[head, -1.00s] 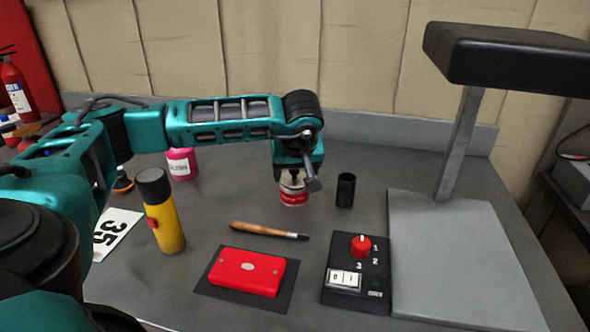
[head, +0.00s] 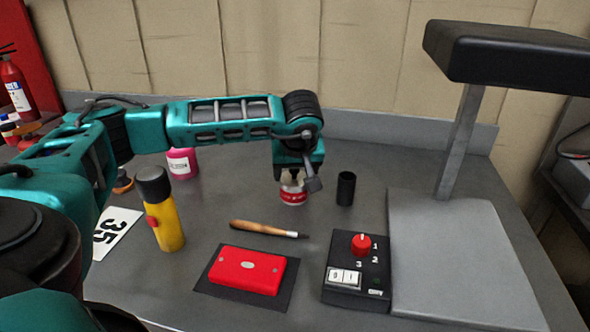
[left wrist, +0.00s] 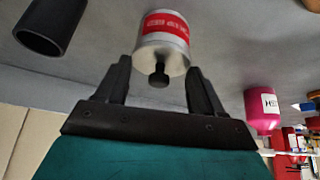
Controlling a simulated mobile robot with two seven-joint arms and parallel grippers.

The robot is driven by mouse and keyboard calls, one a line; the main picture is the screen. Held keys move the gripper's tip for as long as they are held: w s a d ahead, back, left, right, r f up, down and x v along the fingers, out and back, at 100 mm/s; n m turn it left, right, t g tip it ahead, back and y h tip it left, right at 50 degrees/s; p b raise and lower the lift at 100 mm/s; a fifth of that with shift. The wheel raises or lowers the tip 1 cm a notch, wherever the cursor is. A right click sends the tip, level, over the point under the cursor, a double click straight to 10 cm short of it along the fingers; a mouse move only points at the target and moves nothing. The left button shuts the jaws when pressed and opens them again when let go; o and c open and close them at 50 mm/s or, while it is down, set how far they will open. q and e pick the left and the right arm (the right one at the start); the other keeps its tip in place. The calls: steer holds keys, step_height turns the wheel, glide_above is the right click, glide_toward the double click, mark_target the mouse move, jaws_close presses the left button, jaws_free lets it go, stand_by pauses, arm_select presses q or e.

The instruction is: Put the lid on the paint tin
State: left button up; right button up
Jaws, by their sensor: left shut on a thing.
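The paint tin (head: 293,197), small with a red and white label, stands upright on the grey table, below my left gripper (head: 291,178). In the left wrist view the tin (left wrist: 166,26) shows with the pale lid (left wrist: 172,64) at its top end. The lid's dark knob (left wrist: 158,77) lies between the fingers of my left gripper (left wrist: 159,67), which is shut on the lid. The lid looks level and against the tin's top, but the fingers partly hide it in the head view, so full seating cannot be told. My right gripper is not in view.
A black cup (head: 346,189) stands close right of the tin. A brush (head: 262,229), red box (head: 247,270), switch box (head: 345,290) and yellow torch (head: 164,222) are in front. A pink bottle (head: 181,162) is behind left; a lamp-like stand (head: 456,150) rises at right.

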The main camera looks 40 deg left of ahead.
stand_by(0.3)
arm_select(q)
steer(key=o, duration=1.2)
steer(key=shift+r, duration=0.1)
steer(key=shift+r+p, duration=2.8)
steer(key=shift+r, duration=0.6)
jaws_close()
